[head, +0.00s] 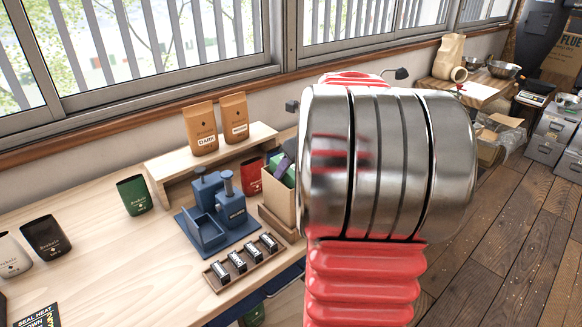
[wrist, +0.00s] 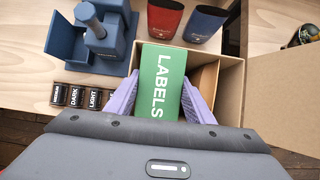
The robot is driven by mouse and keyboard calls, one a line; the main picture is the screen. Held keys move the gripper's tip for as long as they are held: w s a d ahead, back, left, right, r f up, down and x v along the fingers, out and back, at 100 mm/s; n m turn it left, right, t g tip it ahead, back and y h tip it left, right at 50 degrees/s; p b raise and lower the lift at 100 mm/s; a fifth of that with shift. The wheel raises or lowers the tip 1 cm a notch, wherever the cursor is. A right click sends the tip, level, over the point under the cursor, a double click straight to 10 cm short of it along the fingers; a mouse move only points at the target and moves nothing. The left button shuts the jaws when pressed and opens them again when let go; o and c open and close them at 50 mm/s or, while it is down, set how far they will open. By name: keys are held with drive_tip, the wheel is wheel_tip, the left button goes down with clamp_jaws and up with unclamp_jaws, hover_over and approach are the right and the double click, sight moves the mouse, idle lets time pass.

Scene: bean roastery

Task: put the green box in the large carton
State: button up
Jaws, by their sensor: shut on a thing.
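The green box (wrist: 162,82), marked LABELS, is between the two purple fingers of my gripper (wrist: 160,101) in the wrist view. My gripper is shut on it. The box is over the opening of a brown carton (wrist: 276,88) with raised flaps; I cannot tell how far down inside it is. In the head view the carton (head: 277,203) stands on the bench right of the blue press. The green box (head: 275,163) and a purple finger (head: 284,168) show at its top, partly hidden by my arm.
A blue press (head: 225,210) and a tray of small stamps (head: 236,262) are left of the carton. Red (wrist: 164,17) and dark blue (wrist: 205,24) pouches stand behind it. A shelf with two brown bags (head: 201,130) is at the back.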

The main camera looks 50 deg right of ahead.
drive_tip(key=o, duration=1.2)
drive_tip(key=shift+c, duration=0.5)
drive_tip(key=o, duration=0.3)
drive_tip(key=shift+r, duration=3.5)
